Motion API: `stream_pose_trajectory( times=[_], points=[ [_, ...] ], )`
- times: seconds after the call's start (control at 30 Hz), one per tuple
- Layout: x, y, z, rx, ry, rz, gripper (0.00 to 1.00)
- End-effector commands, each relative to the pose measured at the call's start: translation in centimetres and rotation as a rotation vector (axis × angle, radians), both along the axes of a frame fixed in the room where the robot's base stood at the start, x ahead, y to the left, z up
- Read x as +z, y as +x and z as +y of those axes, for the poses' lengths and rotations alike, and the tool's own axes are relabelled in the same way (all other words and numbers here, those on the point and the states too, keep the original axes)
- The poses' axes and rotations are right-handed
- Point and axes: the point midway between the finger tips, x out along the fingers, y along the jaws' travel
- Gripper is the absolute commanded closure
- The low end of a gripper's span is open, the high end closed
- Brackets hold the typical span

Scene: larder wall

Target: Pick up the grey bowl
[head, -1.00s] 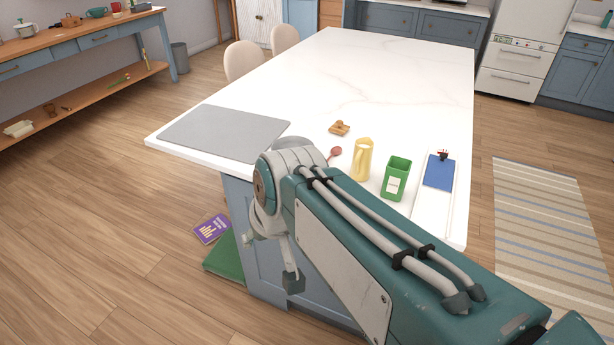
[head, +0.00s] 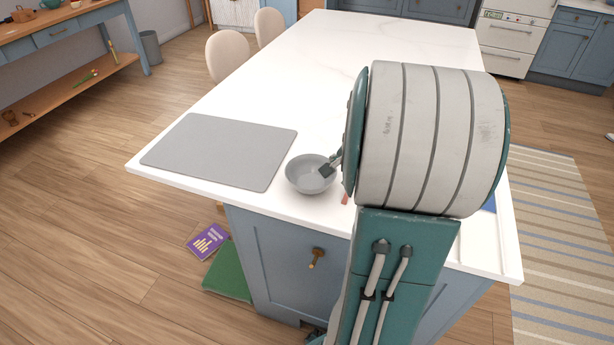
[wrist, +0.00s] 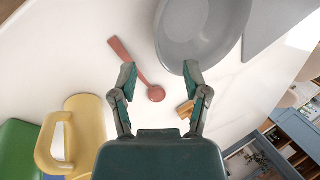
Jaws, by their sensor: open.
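The grey bowl (head: 308,175) stands upright on the white island top, just right of a flat grey mat, in the head view. It looks empty. In the wrist view the bowl (wrist: 197,28) is at the top, cut off by the frame edge. My gripper (wrist: 160,72) is open with nothing between its fingers, and the bowl's near rim lies just beyond the fingertips. In the head view a dark fingertip of my gripper (head: 328,168) overlaps the bowl's right side; I cannot tell whether it touches. My arm hides the rest of the gripper there.
The grey mat (head: 222,150) lies left of the bowl. A red spoon (wrist: 138,62) lies near the left finger; a yellow pitcher (wrist: 88,125) and green container (wrist: 17,152) stand at lower left. A small tan item (wrist: 186,108) shows by the right finger. The far countertop (head: 330,50) is clear.

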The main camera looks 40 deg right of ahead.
Motion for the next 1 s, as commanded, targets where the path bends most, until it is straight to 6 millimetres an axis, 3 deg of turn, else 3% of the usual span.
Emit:
stream_pose_trajectory(
  times=[0.53, 0.87, 0.97, 1.0],
  points=[
    [-6.3, 2.8, 1.2, 0.005, 0.001, 0.002, 0.4],
    [-7.1, 3.2, 1.1, 0.002, -0.002, 0.0, 0.4],
    [-7.1, 3.2, 1.1, 0.002, -0.002, 0.0, 0.8],
    [-7.1, 3.2, 1.1, 0.002, -0.002, 0.0, 0.98]
  ],
)
